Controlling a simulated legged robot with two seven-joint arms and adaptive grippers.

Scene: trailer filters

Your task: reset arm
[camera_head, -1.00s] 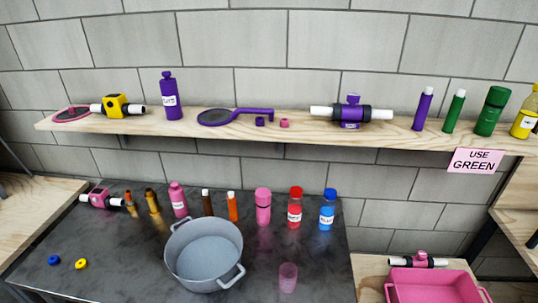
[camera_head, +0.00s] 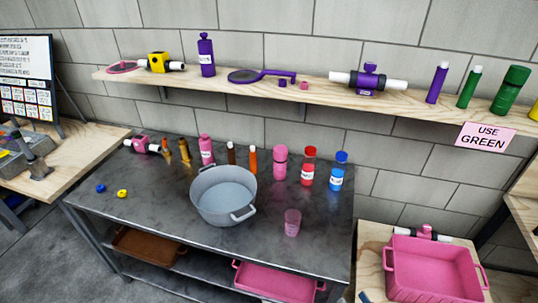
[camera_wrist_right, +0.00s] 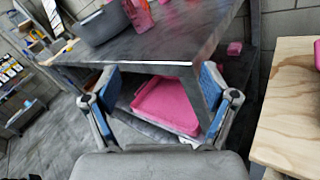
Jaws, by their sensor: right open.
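My right gripper (camera_wrist_right: 158,85) is open in the right wrist view, with its two blue-padded fingers spread and nothing between them. Beyond it are the front of the dark metal table and a pink tray on the lower shelf. In the head view only a small blue tip of the right gripper (camera_head: 365,297) shows at the bottom edge. My left gripper is not in view.
The dark table (camera_head: 150,215) bears a grey pot (camera_head: 222,195), several bottles and a pink cup (camera_head: 292,222). A pink bin (camera_head: 437,270) stands on the wooden table at right. A wall shelf (camera_head: 215,83) holds filters and bottles. Grey floor is clear at left.

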